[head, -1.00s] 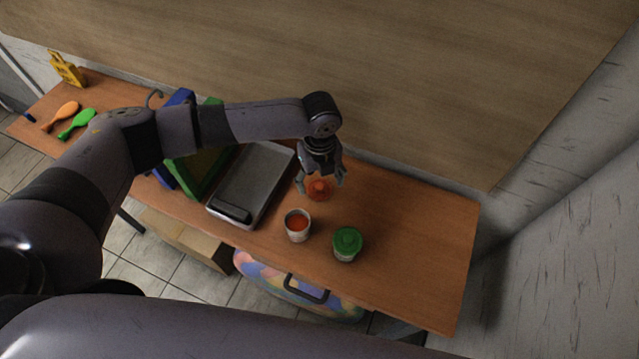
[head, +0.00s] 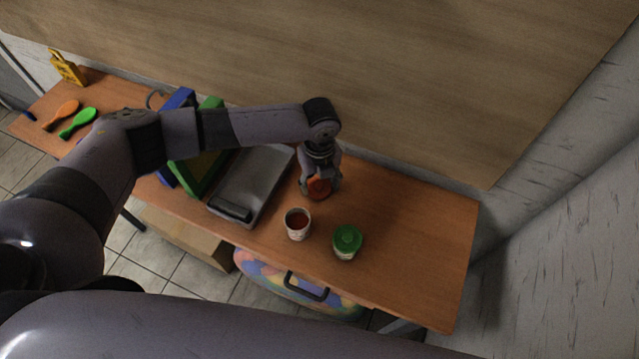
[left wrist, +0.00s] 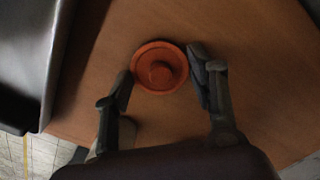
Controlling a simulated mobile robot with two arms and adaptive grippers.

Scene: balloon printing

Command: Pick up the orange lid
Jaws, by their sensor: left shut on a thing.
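The orange lid (head: 318,187) is a round disc with a raised knob, on the wooden table behind the open cup. It also shows in the left wrist view (left wrist: 160,66). My left gripper (head: 320,184) points down over it and is shut on it, with one finger at each side of its rim; the left wrist view shows the fingers (left wrist: 160,82) too. The open cup (head: 297,224) with orange content stands in front of the lid. My right gripper is in neither view.
A jar with a green lid (head: 347,241) stands right of the cup. A grey tray (head: 262,172) with a dark roller lies left of the gripper. Green and blue frames (head: 203,175) stand further left. The table (head: 420,230) is clear at the right.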

